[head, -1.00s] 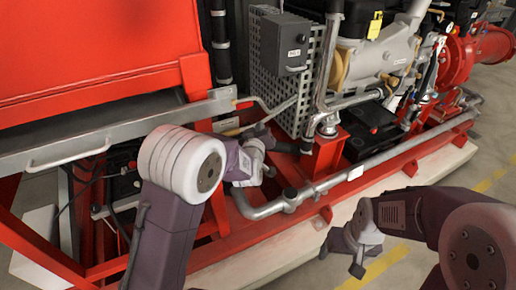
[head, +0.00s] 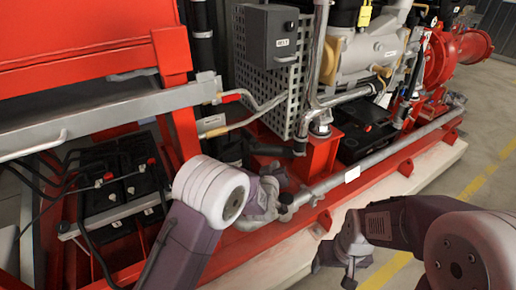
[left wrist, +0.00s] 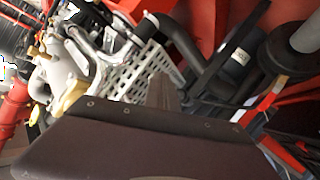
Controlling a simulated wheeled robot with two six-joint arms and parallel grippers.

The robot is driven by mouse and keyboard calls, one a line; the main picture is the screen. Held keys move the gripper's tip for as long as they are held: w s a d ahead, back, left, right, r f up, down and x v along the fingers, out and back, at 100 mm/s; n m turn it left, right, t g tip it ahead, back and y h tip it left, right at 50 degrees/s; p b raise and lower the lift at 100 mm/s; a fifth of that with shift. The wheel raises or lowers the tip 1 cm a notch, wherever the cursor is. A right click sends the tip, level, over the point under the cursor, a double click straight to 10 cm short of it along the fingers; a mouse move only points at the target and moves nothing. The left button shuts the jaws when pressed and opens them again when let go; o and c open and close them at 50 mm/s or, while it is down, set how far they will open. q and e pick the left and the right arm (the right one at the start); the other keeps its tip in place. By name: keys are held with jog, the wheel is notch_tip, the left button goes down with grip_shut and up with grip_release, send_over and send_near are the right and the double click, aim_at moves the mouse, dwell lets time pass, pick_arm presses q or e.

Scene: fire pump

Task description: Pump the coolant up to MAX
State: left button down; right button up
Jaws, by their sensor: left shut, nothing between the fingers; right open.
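My left gripper (head: 284,208) is low beside the grey pipe (head: 375,162) along the red base frame. It is shut and empty, partly hidden by my own wrist. My right gripper (head: 350,264) is open and empty over the floor, in front of the skid. No coolant level or MAX mark can be read. Two thin grey bars or pipes meet the end of a metal rail, one with a red end (head: 230,98) and one with a yellow end (head: 212,121); I cannot tell whether either is a pump handle.
A perforated guard (head: 288,100) carries a dark box (head: 268,34). It also shows in the left wrist view (left wrist: 130,70). The metal rail (head: 100,115) and a black battery (head: 112,185) are at left. Pale floor (head: 475,165) is clear at right.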

aim_at(259, 147)
pick_arm(q)
jog(key=w+a, duration=0.4)
jog(key=w, duration=0.3)
jog(key=shift+a+b, duration=0.35)
dwell(1.7)
jog(key=shift+w+a, duration=0.25)
jog(key=shift+w, duration=0.05)
jog(key=shift+w+a, duration=0.55)
jog(key=shift+w, duration=0.3)
dwell(1.4)
jog(key=shift+s+d, duration=0.4)
jog(key=shift+s, duration=0.2)
jog(key=shift+s+d, duration=0.35)
jog(key=shift+s, duration=0.25)
jog(key=shift+s+d, duration=0.7)
jog(key=shift+s, duration=0.35)
jog(key=shift+s+d, duration=0.7)
jog(key=shift+s, duration=0.35)
